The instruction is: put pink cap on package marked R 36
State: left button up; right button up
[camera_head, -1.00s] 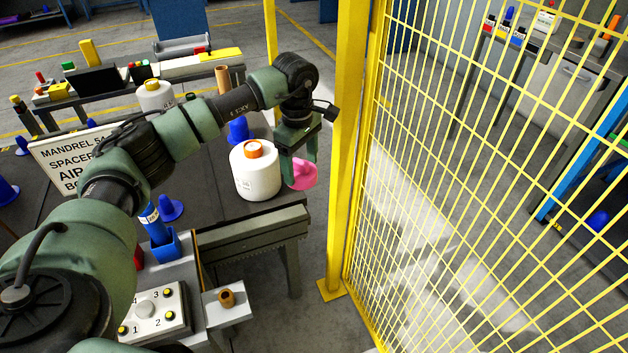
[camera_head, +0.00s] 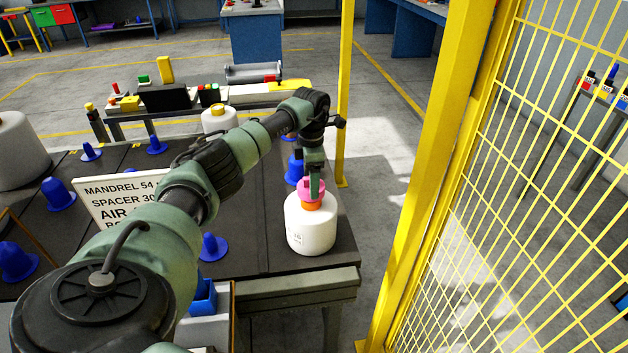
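The pink cap (camera_head: 305,193) is at the top of a white yarn package (camera_head: 312,230), over its orange core end. My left gripper (camera_head: 315,186) points down from above and is shut on the pink cap. One finger shows in front of the cap and the other is hidden. The cap overlaps the orange end in the view, and I cannot tell whether it is seated. The package stands upright near the table's right end. Small dark print shows on its side but is too small to read. My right gripper is not in view.
Blue caps (camera_head: 58,193) stand about the dark table (camera_head: 270,225), one (camera_head: 295,168) just behind the package. A white sign (camera_head: 120,200) is partly behind my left arm. Another package (camera_head: 218,120) stands behind the arm. A yellow post (camera_head: 430,180) and mesh fence bound the right.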

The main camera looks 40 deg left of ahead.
pick_arm(q)
jog(key=shift+f, duration=0.1)
jog(key=shift+w+a+f, duration=0.1)
jog(key=shift+f, duration=0.15)
jog(key=shift+f+b, duration=0.3)
jog(key=shift+f, duration=0.05)
jog(key=shift+f+b, duration=0.35)
jog(key=shift+f, duration=0.6)
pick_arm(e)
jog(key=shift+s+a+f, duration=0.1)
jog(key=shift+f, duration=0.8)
pick_arm(q)
jog(key=shift+f+b, duration=0.25)
jog(key=shift+b, duration=0.2)
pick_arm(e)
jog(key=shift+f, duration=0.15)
